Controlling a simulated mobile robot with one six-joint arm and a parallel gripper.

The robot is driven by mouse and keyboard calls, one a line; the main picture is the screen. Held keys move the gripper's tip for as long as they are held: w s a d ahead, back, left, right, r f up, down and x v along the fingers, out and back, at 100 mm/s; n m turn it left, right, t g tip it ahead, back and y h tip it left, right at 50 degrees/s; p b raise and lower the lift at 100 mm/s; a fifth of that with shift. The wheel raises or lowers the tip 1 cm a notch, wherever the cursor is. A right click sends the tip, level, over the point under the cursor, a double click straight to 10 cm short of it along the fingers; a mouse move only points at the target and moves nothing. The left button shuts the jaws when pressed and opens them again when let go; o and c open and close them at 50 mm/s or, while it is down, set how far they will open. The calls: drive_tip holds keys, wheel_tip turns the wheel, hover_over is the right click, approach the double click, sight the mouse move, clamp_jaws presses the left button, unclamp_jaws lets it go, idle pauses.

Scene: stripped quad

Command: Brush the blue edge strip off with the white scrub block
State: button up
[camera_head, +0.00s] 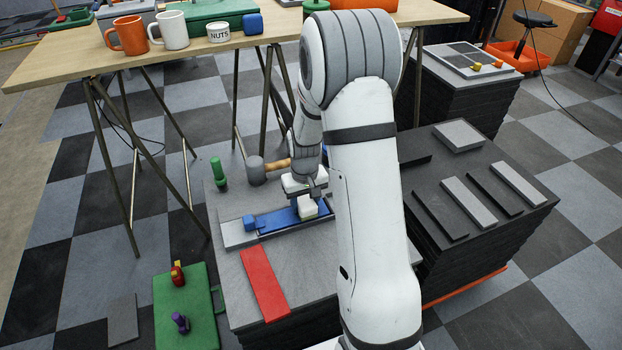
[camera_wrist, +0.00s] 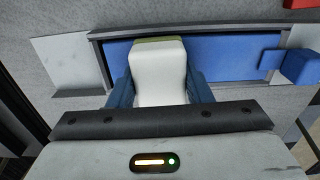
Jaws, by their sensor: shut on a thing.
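The white scrub block (camera_head: 307,207) is held between the fingers of my gripper (camera_head: 303,198), which is shut on it. In the wrist view the white block (camera_wrist: 158,72) sits between the two blue fingers, with a green layer along its far end. The blue edge strip (camera_head: 285,219) lies in a long grey-framed channel on the grey slab stack. The strip (camera_wrist: 228,57) shows on both sides of the block in the wrist view. The block is over the strip; I cannot tell whether they touch.
A small blue block (camera_head: 249,223) sits at the strip's left end. A red strip (camera_head: 264,282) lies in front. A mallet (camera_head: 257,171) and a green-handled object (camera_head: 218,173) stand behind. A green board (camera_head: 184,310) lies on the floor. A table (camera_head: 70,52) stands behind.

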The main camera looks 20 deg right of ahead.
drive_tip(key=shift+d, duration=0.85)
drive_tip(key=shift+r+p, duration=2.75)
drive_tip(key=shift+r, duration=1.25)
drive_tip(key=shift+s+a, duration=0.1)
drive_tip(key=shift+a, duration=0.05)
